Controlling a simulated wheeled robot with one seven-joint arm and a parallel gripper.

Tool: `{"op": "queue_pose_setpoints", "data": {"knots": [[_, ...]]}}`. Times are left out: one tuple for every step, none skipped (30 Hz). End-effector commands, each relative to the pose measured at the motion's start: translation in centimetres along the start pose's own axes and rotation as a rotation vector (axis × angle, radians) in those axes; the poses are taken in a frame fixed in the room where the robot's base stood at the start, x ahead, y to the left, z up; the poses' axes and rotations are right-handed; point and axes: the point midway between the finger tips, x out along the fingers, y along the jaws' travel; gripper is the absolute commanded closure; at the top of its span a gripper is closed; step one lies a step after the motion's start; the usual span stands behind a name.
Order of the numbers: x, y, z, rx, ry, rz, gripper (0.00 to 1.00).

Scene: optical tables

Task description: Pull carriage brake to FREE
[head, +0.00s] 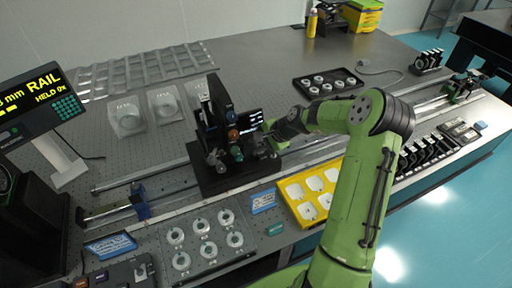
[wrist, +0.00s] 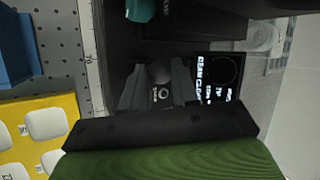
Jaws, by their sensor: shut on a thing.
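The black carriage (head: 212,183) sits on the long rail at the middle of the table and carries a dark upright assembly (head: 211,118). My gripper (head: 268,142) reaches in from the right at the carriage's right side. In the wrist view my gripper (wrist: 158,92) has its two grey fingers on either side of a dark round knob (wrist: 160,72), shut on it. The knob's lower part is hidden between the fingers. I cannot read any brake marking. A display (head: 42,97) at the left reads "RAIL" and "HELD" in yellow.
A yellow tray (head: 291,206) with white pieces lies in front of the rail (head: 318,151), near my arm. A blue block (head: 139,204) stands at the rail's left part. Several ring-shaped parts lie in front at the left. A black tray (head: 303,91) is behind.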

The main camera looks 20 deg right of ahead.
Motion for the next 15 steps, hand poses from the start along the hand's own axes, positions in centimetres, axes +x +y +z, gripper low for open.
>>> {"op": "queue_pose_setpoints", "data": {"knots": [[0.4, 0.9, -0.2, -0.016, 0.010, -0.040, 1.00], [0.3, 1.1, -0.1, -0.025, 0.015, -0.065, 1.00], [0.3, 1.4, -0.1, -0.040, 0.021, -0.097, 1.00], [0.3, 1.5, 0.0, -0.049, 0.025, -0.122, 1.00], [0.3, 1.7, 0.1, -0.060, 0.028, -0.145, 1.00], [0.2, 1.9, 0.1, -0.072, 0.034, -0.175, 1.00], [0.2, 2.1, 0.1, -0.082, 0.038, -0.196, 1.00], [0.2, 2.2, 0.2, -0.090, 0.042, -0.217, 1.00], [0.1, 2.4, 0.2, -0.101, 0.047, -0.244, 1.00], [0.1, 2.5, 0.3, -0.110, 0.050, -0.263, 1.00], [0.1, 2.7, 0.3, -0.118, 0.054, -0.280, 1.00], [0.1, 2.8, 0.3, -0.126, 0.058, -0.303, 1.00], [0.1, 3.0, 0.4, -0.134, 0.060, -0.318, 1.00], [0.1, 3.0, 0.4, -0.140, 0.063, -0.333, 1.00], [0.0, 3.1, 0.5, -0.149, 0.066, -0.352, 1.00]]}}
